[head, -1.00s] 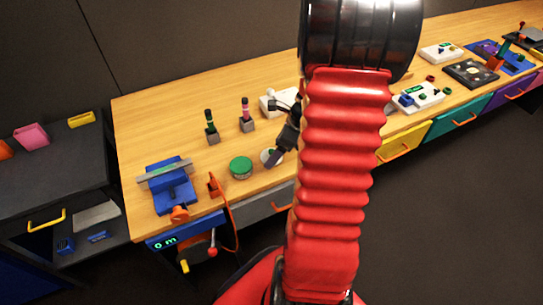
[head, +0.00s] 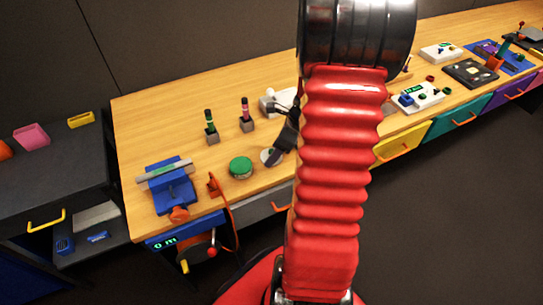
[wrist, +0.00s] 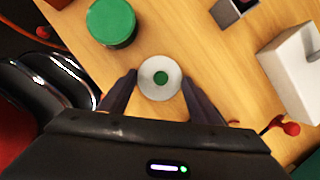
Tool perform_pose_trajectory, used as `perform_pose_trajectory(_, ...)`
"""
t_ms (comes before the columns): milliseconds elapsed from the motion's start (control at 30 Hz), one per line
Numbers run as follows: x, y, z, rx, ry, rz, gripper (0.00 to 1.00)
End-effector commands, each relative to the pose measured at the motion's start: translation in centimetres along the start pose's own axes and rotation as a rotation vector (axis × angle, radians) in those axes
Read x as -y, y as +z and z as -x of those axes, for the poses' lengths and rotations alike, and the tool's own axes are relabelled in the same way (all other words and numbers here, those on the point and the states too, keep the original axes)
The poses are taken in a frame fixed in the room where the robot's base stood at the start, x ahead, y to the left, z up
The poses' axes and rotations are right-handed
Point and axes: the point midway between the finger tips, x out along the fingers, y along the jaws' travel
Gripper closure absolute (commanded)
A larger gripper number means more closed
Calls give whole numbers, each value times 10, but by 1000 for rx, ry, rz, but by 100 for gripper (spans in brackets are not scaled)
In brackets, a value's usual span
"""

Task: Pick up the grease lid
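A pale grey round disc with a green centre, which looks like the grease lid (wrist: 148,88), lies on the wooden bench. In the head view the lid (head: 266,156) is partly covered by my gripper (head: 275,159). In the wrist view my gripper (wrist: 161,77) is open, with one dark finger on each side of the lid and gaps between. I cannot tell the fingertips' exact height above the bench. A round tin with a green top (wrist: 112,22) stands left of the lid; it also shows in the head view (head: 241,167).
A white device (wrist: 295,70) and a dark grey block (wrist: 232,10) stand to the right in the wrist view. A blue vise (head: 174,192) and an orange tool (head: 214,184) are left of the tin. My red arm hides the bench's middle.

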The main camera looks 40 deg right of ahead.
Motion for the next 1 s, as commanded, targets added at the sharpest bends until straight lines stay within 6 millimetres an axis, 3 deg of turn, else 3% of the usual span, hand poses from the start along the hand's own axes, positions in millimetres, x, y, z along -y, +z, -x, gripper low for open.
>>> perform_pose_trajectory(267,0,0,0,0,0,0,63)
perform_pose_trajectory(633,0,2,4,1,-1,1,64)
perform_pose_trajectory(1000,1,20,49,1,-5,3,64)
